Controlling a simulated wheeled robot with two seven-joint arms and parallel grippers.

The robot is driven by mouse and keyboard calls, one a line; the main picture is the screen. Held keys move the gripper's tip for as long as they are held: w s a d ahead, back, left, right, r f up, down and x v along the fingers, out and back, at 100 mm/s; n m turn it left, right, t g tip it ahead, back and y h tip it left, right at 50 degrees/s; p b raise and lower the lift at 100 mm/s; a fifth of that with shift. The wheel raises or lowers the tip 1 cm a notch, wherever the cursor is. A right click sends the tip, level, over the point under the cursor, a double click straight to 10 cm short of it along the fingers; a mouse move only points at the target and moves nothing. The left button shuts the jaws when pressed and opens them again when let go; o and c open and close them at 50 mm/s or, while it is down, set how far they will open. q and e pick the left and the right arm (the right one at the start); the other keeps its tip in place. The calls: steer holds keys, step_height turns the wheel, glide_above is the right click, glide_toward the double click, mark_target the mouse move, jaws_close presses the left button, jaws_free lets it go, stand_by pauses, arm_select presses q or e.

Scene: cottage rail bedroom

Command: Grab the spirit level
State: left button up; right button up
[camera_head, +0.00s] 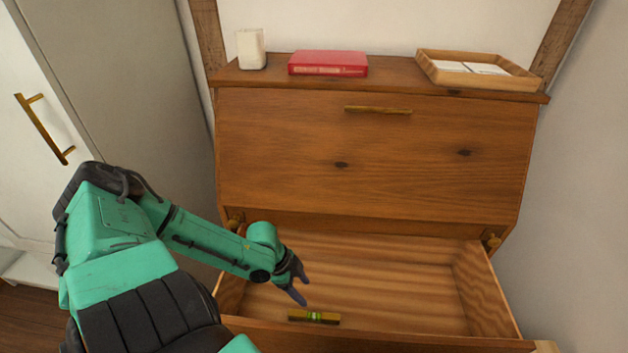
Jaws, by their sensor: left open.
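The spirit level (314,317), a short yellowish bar with a green vial in its middle, lies on the floor of the open compartment of the wooden cabinet (380,150), near its front wall. My left gripper (302,284) is open and empty. It hangs over the compartment, just above and slightly left of the level in the picture, apart from it. My right gripper is not in view.
The compartment floor (390,280) is otherwise bare. Its front edge (400,340) and side walls rise around the level. On the cabinet top stand a white candle-like block (251,49), a red book (328,63) and a wooden tray (478,72) with white papers. A white wardrobe door (25,120) is at left.

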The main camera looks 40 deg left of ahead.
arm_select(q)
step_height(320, 180, down, 4)
steer(key=r+b, duration=0.1)
steer(key=b, duration=0.5)
glide_toward(323, 316)
steer(key=x, duration=0.4)
steer(key=shift+a+f, duration=0.2)
steer(key=shift+f, duration=0.2)
steer(key=b+x, duration=0.2)
steer(key=x, duration=0.3)
steer(key=shift+d, duration=0.25)
steer(key=shift+w+d+f, duration=0.1)
steer(key=shift+w+f, duration=0.05)
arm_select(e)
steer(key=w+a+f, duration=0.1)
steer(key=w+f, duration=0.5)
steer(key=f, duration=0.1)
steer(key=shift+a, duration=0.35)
arm_select(q)
jaws_close()
